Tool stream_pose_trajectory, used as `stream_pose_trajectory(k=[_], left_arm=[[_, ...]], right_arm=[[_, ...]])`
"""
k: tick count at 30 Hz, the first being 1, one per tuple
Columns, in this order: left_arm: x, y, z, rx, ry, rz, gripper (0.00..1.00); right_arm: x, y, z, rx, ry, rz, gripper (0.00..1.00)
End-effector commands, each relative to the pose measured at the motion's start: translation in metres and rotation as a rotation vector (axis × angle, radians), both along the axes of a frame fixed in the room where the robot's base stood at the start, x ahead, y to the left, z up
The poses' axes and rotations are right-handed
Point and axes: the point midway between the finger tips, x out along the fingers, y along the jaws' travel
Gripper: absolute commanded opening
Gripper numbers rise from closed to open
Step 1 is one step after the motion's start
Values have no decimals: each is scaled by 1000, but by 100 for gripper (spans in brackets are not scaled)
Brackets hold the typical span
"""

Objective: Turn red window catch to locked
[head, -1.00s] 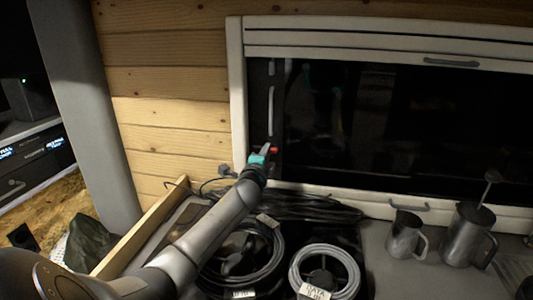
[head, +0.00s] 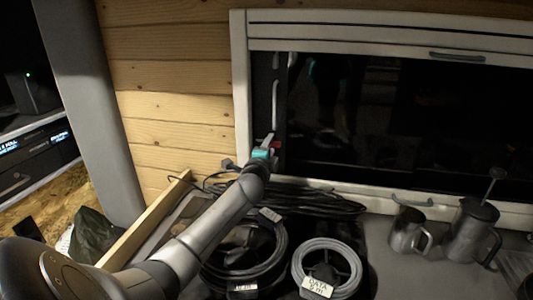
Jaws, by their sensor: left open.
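The red window catch (head: 276,145) sits low on the left side of the dark window (head: 380,120), just inside its white frame. Only a small red part of it shows beside my gripper. My left gripper (head: 268,146), with a teal section behind its fingers, reaches up to the catch from the lower left. Its fingers are open and at or very near the catch. I cannot tell whether they touch it, and part of the catch is hidden behind them. My right gripper is not in view.
Coiled cables (head: 328,268) with labels lie below the window. Metal jugs (head: 470,232) stand at the right on the counter. A wooden edge strip (head: 150,220) runs along the left. A pale handle (head: 274,105) stands above the catch.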

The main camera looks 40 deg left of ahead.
Motion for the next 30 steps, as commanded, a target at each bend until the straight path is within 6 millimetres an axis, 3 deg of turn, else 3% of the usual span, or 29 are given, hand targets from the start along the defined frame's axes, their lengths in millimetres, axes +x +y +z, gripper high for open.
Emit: stream_pose_trajectory(k=[8, 30], left_arm=[[-22, -12, 0, 0, 1, -2, 46], [-119, -66, -1, -3, 1, 0, 46]], right_arm=[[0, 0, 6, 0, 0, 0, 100], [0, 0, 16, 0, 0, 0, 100]])
